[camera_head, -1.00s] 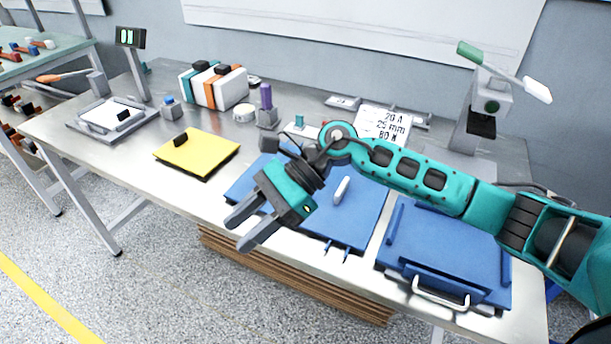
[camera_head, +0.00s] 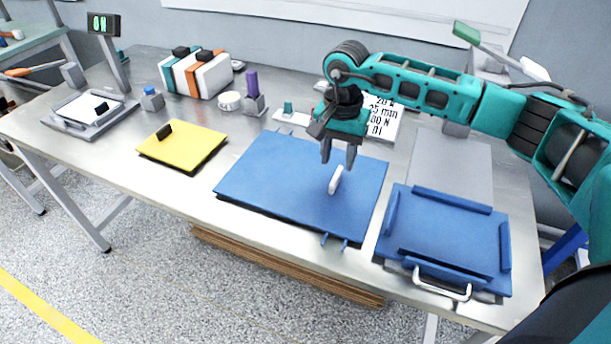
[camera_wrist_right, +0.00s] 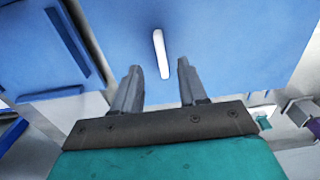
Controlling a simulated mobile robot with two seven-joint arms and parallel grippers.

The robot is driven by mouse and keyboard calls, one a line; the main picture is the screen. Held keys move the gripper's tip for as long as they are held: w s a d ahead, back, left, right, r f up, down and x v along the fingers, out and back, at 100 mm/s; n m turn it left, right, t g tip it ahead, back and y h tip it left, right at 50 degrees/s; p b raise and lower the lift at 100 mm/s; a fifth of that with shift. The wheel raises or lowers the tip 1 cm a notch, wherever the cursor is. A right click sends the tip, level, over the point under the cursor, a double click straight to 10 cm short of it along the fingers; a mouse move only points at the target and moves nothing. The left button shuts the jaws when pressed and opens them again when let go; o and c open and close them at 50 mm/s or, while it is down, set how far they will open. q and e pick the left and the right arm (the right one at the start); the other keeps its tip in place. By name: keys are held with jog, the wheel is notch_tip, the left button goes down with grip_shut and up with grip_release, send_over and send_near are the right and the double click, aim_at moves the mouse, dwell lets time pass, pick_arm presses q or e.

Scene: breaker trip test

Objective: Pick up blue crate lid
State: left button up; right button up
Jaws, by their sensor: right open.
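The blue crate lid (camera_head: 275,185) is a flat blue panel lying on the metal table, with a white upright handle (camera_head: 336,180) on its top and small prongs at its front edge. In the right wrist view the lid (camera_wrist_right: 215,45) fills the upper middle, and the white handle (camera_wrist_right: 161,54) shows just beyond and between the fingertips. My right gripper (camera_head: 338,158) points down above the lid close to the handle, open and empty. It also shows in the right wrist view (camera_wrist_right: 160,82). My left gripper is not in view.
A blue crate (camera_head: 450,235) with raised walls and a white front handle (camera_head: 442,284) sits right of the lid. A yellow panel (camera_head: 183,147) lies to the left. A scale (camera_head: 90,112), coloured binders (camera_head: 197,75) and a purple-topped item (camera_head: 252,90) stand farther back.

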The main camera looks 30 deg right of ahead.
aim_at(336, 175)
jog(key=shift+w+d+f, duration=0.15)
jog(key=shift+f, duration=1.25)
jog(key=shift+w+d+f, duration=0.1)
jog(key=shift+f, duration=1.25)
jog(key=shift+c, duration=0.2)
grip_shut()
